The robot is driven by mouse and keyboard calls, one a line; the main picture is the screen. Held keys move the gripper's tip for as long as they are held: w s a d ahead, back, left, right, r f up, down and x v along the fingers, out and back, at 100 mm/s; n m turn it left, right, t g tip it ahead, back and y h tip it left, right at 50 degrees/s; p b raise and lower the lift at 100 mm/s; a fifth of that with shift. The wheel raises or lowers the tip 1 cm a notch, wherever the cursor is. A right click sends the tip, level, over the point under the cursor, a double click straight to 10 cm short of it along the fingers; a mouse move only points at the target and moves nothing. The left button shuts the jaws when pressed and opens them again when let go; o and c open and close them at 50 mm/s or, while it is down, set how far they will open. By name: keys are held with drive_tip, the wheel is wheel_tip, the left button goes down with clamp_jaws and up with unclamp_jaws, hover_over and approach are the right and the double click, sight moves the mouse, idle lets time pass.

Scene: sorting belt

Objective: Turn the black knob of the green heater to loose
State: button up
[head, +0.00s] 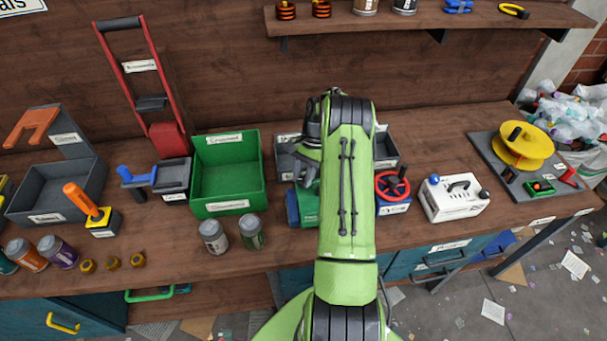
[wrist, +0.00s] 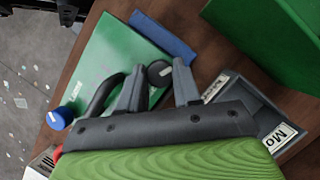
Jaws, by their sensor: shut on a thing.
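The green heater (head: 308,204) stands on the bench, mostly hidden behind my arm in the head view. In the wrist view its green face (wrist: 108,58) shows, with a blue strip along one edge. The black knob (wrist: 160,74) is a round knob with a small pale mark, near the heater's edge. My gripper (wrist: 158,68) has its two fingers on either side of the knob, shut on it. A black curved handle (wrist: 98,101) and a blue knob (wrist: 60,118) show at the left.
A green bin (head: 228,205) stands left of the heater, and two jars (head: 213,237) stand in front of it. A grey bin (head: 388,148) is behind my arm. A red handwheel (head: 391,184) and a white box (head: 455,200) are at the right.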

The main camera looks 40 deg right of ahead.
drive_tip(key=n+g, duration=0.1)
drive_tip(key=n, duration=0.2)
drive_tip(key=shift+w+n+h+b, duration=0.15)
drive_tip(key=shift+n+h+b, duration=0.15)
drive_tip(key=shift+n+h, duration=0.1)
drive_tip(key=n+g, duration=0.1)
drive_tip(key=n, duration=0.2)
drive_tip(key=shift+w+a+n+h+b, duration=0.1)
drive_tip(key=shift+n+h+b, duration=0.2)
drive_tip(key=shift+h+b, duration=0.1)
drive_tip(key=n+g+h+b, duration=0.1)
drive_tip(key=n, duration=0.2)
drive_tip(key=shift+a+n, duration=0.1)
drive_tip(key=shift+n, duration=0.2)
drive_tip(key=shift+n+g+h+b, duration=0.3)
drive_tip(key=shift+n+h, duration=0.4)
drive_tip(key=shift+n, duration=0.8)
drive_tip(key=o, duration=1.1)
drive_tip(key=shift+c, duration=0.2)
